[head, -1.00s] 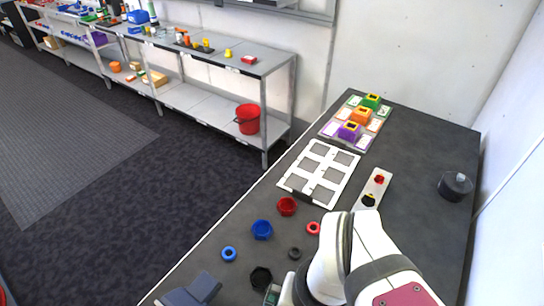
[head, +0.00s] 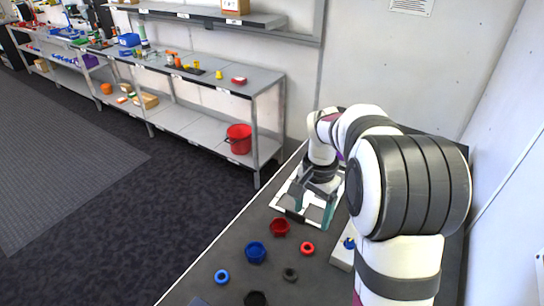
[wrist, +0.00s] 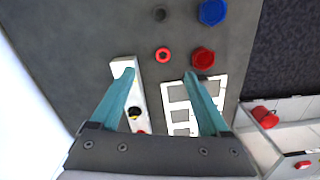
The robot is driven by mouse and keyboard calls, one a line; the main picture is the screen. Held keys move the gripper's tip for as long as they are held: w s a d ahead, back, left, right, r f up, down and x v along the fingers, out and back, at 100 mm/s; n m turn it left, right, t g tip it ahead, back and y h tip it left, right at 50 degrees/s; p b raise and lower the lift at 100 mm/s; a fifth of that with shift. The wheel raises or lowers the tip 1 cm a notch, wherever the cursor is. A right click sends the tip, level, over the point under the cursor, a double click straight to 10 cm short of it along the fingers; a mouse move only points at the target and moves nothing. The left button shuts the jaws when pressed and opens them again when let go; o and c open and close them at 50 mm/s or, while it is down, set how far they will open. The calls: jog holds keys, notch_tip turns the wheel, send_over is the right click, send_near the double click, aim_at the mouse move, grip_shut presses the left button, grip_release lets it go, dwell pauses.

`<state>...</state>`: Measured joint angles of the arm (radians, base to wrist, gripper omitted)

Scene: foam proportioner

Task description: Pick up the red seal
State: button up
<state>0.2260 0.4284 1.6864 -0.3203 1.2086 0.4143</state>
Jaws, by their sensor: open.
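The red seal is a small red ring lying flat on the dark bench. It shows in the head view (head: 308,248), right of and slightly below a red cup (head: 279,227). In the wrist view the seal (wrist: 163,55) lies just beyond and between the two fingertips. My gripper (head: 313,212) is open and empty, its teal fingers pointing down over the white frame, behind the seal in the head view. In the wrist view my gripper (wrist: 160,72) shows its fingers spread wide, apart from the seal.
A blue cup (head: 255,252), blue ring (head: 222,276), dark ring (head: 290,274) and black cup (head: 256,299) lie nearby. The white frame (wrist: 222,92) and a white strip (wrist: 124,66) flank the seal's area. Shelves (head: 262,80) stand beyond an aisle.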

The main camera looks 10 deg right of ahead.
aim_at(307, 248)
jog(key=f, duration=0.5)
jog(key=w+f, duration=0.1)
jog(key=f, duration=0.5)
jog(key=w+d+f, duration=0.1)
jog(key=f, duration=0.5)
jog(key=shift+f, duration=0.2)
grip_shut()
